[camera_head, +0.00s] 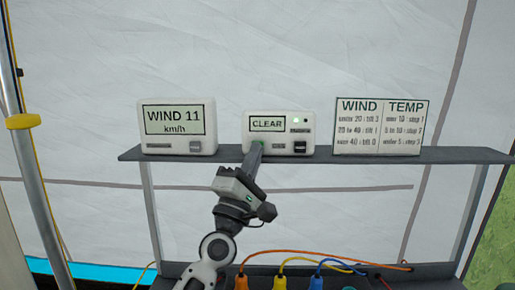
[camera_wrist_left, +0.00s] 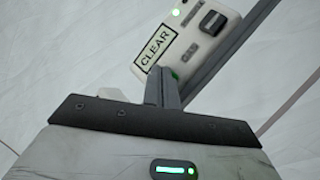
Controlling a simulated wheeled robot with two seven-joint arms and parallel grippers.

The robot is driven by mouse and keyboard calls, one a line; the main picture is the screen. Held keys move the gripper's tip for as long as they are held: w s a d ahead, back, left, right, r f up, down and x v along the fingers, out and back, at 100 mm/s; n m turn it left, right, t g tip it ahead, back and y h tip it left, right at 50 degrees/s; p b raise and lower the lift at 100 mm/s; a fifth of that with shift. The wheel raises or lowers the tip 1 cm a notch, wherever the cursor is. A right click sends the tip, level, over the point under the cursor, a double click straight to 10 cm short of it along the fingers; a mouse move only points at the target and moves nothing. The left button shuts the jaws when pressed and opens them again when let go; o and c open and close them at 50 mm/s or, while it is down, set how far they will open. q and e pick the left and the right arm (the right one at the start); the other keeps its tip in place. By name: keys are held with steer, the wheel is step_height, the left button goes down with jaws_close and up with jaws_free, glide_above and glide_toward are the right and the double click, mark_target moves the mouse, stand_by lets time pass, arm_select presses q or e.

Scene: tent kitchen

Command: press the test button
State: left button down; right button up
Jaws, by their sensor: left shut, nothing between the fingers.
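A white box (camera_head: 279,133) with a screen reading CLEAR stands on the shelf; it also shows tilted in the left wrist view (camera_wrist_left: 186,38). It has a small green light (camera_head: 295,120) and a dark switch (camera_head: 300,147). My left gripper (camera_head: 255,148) is shut and empty, its fingertips at the box's lower left front. In the left wrist view, the closed fingertips (camera_wrist_left: 162,72) overlap the box's corner below the screen. A small green patch shows beside them; the test button itself is largely hidden there. I cannot tell whether the tips touch it. My right gripper is not in view.
A box reading WIND 11 km/h (camera_head: 178,128) stands left on the shelf (camera_head: 460,155), and a WIND and TEMP chart (camera_head: 380,127) right. Orange, yellow and blue cables (camera_head: 320,264) lie below. A pole (camera_head: 35,170) stands at the left.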

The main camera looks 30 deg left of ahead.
arm_select(q)
steer(key=shift+w+a, duration=0.15)
steer(key=shift+w, duration=0.1)
steer(key=shift+s, duration=0.1)
stand_by(0.5)
steer(key=shift+s+d+p, duration=0.3)
steer(key=shift+s+d, duration=0.15)
steer(key=shift+s, duration=0.2)
steer(key=shift+s, duration=0.1)
steer(key=s+d, duration=0.1)
steer(key=s+p, duration=0.1)
steer(key=s+d, duration=0.1)
steer(key=s, duration=0.1)
steer(key=shift+d, duration=0.3)
stand_by(0.5)
